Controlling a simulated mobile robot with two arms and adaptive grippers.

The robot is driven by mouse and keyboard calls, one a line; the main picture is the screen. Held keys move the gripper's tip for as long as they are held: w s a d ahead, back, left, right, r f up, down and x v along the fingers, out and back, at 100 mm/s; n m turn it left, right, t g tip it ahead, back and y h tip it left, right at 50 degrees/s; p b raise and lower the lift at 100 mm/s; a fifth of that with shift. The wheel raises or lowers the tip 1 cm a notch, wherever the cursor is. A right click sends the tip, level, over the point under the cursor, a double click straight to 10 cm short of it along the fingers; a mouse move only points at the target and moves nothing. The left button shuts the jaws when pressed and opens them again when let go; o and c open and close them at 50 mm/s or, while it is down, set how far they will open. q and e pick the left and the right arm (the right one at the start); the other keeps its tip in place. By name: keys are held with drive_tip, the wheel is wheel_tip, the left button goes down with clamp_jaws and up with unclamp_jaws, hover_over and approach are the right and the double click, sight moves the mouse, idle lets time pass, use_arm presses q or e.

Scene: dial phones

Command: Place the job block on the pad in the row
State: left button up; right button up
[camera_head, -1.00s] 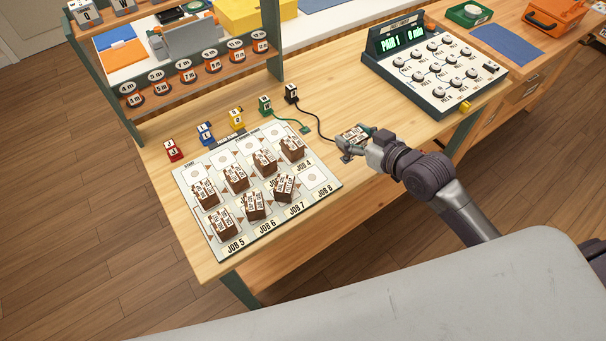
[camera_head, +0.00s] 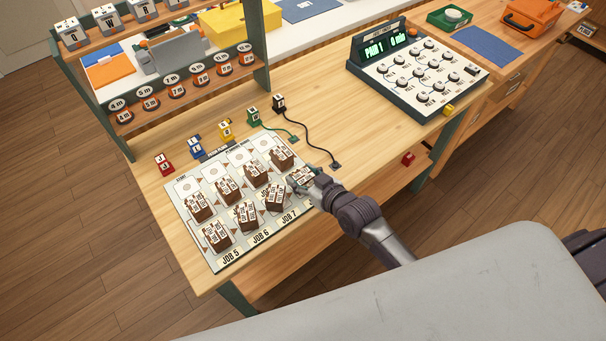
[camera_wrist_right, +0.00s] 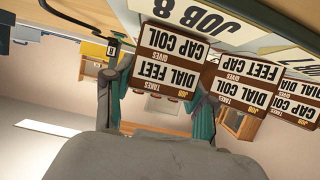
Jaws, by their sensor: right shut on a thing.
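My right gripper (camera_head: 306,182) is at the right end of the board's front row and is shut on a brown job block (camera_head: 298,175). In the right wrist view the block (camera_wrist_right: 164,62) sits between the two fingers and reads "takes dial feet, gives cap coil". The JOB 8 label (camera_wrist_right: 202,17) shows beside it. The pad under it is hidden, and I cannot tell whether the block touches the board. The grey job board (camera_head: 206,252) carries other brown blocks, such as the one at JOB 7 (camera_head: 275,196). My left gripper is not in view.
Red (camera_head: 164,164), blue (camera_head: 196,147), yellow (camera_head: 226,130), green (camera_head: 253,117) and black (camera_head: 279,103) tagged pieces stand behind the board. A console (camera_head: 415,70) stands at the back right. A shelf rack (camera_head: 185,95) stands at the back left.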

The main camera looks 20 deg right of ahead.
drive_tip(key=o, duration=0.9)
drive_tip(key=shift+f, duration=0.1)
drive_tip(key=shift+r, duration=0.2)
drive_tip(key=shift+b+v, duration=0.4)
drive_tip(key=shift+v, duration=5.6)
